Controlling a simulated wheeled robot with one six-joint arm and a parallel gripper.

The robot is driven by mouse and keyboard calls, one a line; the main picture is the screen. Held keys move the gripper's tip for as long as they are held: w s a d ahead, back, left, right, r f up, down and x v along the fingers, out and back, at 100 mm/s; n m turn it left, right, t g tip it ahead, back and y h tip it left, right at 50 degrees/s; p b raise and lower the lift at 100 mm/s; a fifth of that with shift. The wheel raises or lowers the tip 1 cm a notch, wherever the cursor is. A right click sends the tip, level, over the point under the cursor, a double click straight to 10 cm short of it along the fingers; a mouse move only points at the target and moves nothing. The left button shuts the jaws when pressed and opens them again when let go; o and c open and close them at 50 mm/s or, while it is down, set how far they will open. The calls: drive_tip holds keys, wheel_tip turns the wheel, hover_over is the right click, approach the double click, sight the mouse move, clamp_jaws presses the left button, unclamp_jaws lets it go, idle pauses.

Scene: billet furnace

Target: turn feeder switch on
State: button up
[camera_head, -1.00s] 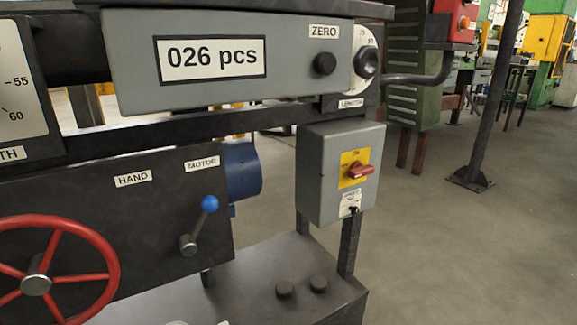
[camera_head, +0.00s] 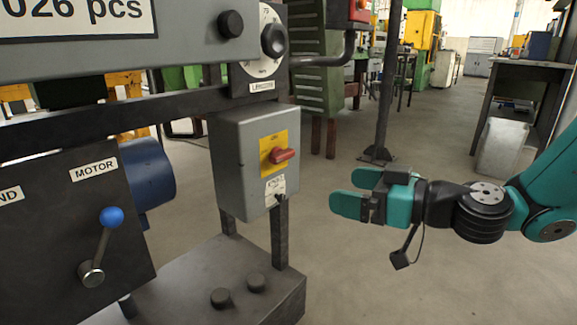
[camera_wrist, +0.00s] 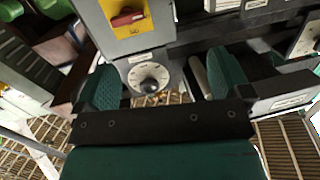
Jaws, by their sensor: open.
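The switch is a red rotary handle (camera_head: 281,156) on a yellow plate (camera_head: 266,142), mounted on the front of a grey box (camera_head: 232,170). Its handle lies roughly level, slightly tilted. The handle also shows at the top of the wrist view (camera_wrist: 127,17). My gripper (camera_head: 352,191) is open and empty, to the right of the box and a little lower than the handle, apart from it. In the wrist view, its two green fingers (camera_wrist: 165,72) are spread, with the switch above and left of the gap between them.
A dial with a dark knob (camera_head: 273,40) and a grey counter panel (camera_head: 130,45) sit above the box. A blue-knobbed lever (camera_head: 103,245) is at lower left. A dark base (camera_head: 215,275) lies below. A dark post (camera_head: 385,85) stands behind; floor to the right is open.

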drive_tip(key=w+d+m+t, duration=0.1)
drive_tip(key=w+d+t, duration=0.1)
drive_tip(key=w+t, duration=0.1)
drive_tip(key=p, duration=0.5)
approach(286, 157)
drive_tip(key=shift+h, duration=0.3)
drive_tip(key=x, duration=0.9)
drive_tip(key=shift+a+r, duration=0.15)
drive_tip(key=c, duration=0.9)
